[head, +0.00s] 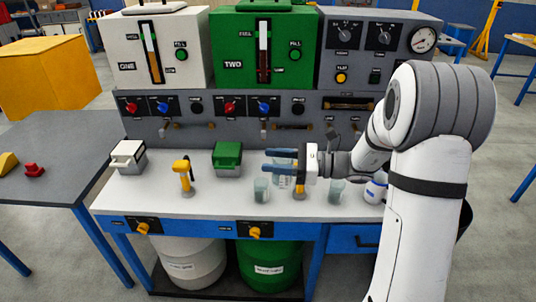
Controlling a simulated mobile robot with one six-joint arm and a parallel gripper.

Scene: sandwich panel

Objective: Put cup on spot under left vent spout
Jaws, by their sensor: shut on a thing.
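My gripper (268,161) reaches in from the right over the white bench, its two blue fingers pointing left. It is shut on a clear cup (283,161), which looks upright; the fingers hide part of it. Whether its base clears the bench I cannot tell. Another clear cup (261,191) stands on the bench just left of and nearer than the held one. A third clear cup (337,188) stands to the right, below my wrist. Small spouts, such as the left one (163,126), stick out of the grey panel (240,128). I cannot make out a marked spot below them.
A white box (127,160) and a green box (228,160) stand on the bench (215,203). A yellow-topped post (184,175) stands between them; another (299,188) is partly hidden beside my gripper. A white-and-blue container (375,188) is at right. The front left bench is clear.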

